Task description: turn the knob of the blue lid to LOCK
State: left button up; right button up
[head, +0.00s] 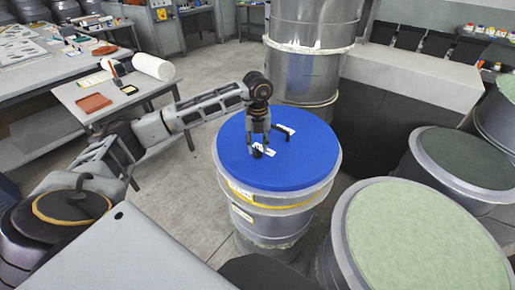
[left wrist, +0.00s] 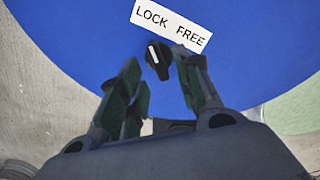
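The blue lid (head: 305,160) lies flat on top of a metal drum in the head view. My left gripper (head: 259,143) points down over the lid's left-middle part. In the left wrist view, the black knob (left wrist: 158,62) with a white mark sits by a white label (left wrist: 172,26) reading LOCK FREE. The mark lies on the knob's upper-left part, on the LOCK side. The left gripper's fingers (left wrist: 158,72) are apart, one on each side of the knob, with visible gaps. The knob is partly hidden by the fingers in the head view. My right gripper is not in view.
A second black piece with a white label (head: 286,131) is on the lid, right of the gripper. Green-topped drums (head: 425,240) stand close at the right. A tall metal drum (head: 303,60) stands behind. A workbench (head: 110,90) is at the left.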

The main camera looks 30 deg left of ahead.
aim_at(257, 150)
pick_arm(q)
notch_tip(257, 150, up, 10)
jog(key=shift+f, duration=0.25)
jog(key=shift+s+f, duration=0.1)
dwell(0.8)
